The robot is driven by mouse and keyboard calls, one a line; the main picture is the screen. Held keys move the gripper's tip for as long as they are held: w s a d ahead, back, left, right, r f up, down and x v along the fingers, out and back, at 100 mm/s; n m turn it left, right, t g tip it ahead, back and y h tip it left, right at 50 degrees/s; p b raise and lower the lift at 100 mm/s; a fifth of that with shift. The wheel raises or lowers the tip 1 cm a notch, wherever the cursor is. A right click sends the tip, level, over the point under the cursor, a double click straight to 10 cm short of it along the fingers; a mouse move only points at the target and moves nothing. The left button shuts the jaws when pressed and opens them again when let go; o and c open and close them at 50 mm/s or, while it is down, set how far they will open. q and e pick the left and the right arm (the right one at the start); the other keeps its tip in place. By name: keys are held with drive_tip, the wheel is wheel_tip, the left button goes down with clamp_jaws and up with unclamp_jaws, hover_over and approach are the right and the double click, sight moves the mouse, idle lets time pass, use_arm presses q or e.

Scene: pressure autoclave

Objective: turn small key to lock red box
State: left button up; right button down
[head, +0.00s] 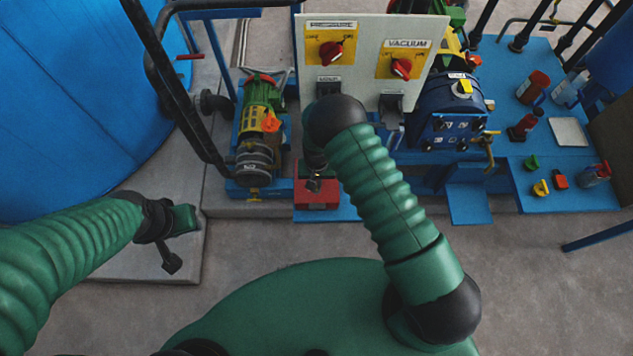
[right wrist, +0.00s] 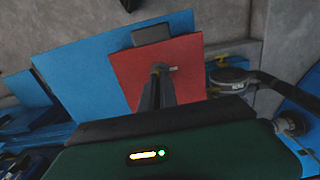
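The red box (head: 317,197) sits on a blue platform below the white panel. In the right wrist view the red box (right wrist: 185,60) shows its top face, with a dark block at its far edge. My right gripper (head: 314,184) is right over the box, partly hidden by my arm. In the right wrist view its two dark fingers (right wrist: 160,72) come together at the box top. A small pale piece, seemingly the small key (right wrist: 173,69), sticks out beside the fingertips; the rest is hidden. My left gripper (head: 178,242) hangs empty at the left over the concrete, far from the box.
The white panel (head: 365,50) with red pressure and vacuum knobs stands behind my right arm. A green and yellow pump (head: 258,120) is left of the box. A blue tank (head: 80,100) fills the far left. A blue table (head: 560,190) with bottles and small coloured items stands right.

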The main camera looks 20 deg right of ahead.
drive_tip(key=shift+m, duration=0.4)
drive_tip(key=m+b, duration=0.1)
drive_tip(key=m, duration=0.1)
drive_tip(key=shift+f+m, duration=0.1)
drive_tip(key=shift+m, duration=0.2)
drive_tip(key=m+b, duration=0.1)
drive_tip(key=m, duration=0.4)
drive_tip(key=shift+s+m, duration=0.1)
drive_tip(key=shift+m, duration=0.2)
drive_tip(key=m, duration=0.4)
drive_tip(key=shift+b, duration=0.35)
drive_tip(key=shift+m, duration=2.5)
drive_tip(key=c, duration=1.6)
unclamp_jaws()
drive_tip(key=shift+a, duration=0.1)
drive_tip(key=shift+c, duration=0.2)
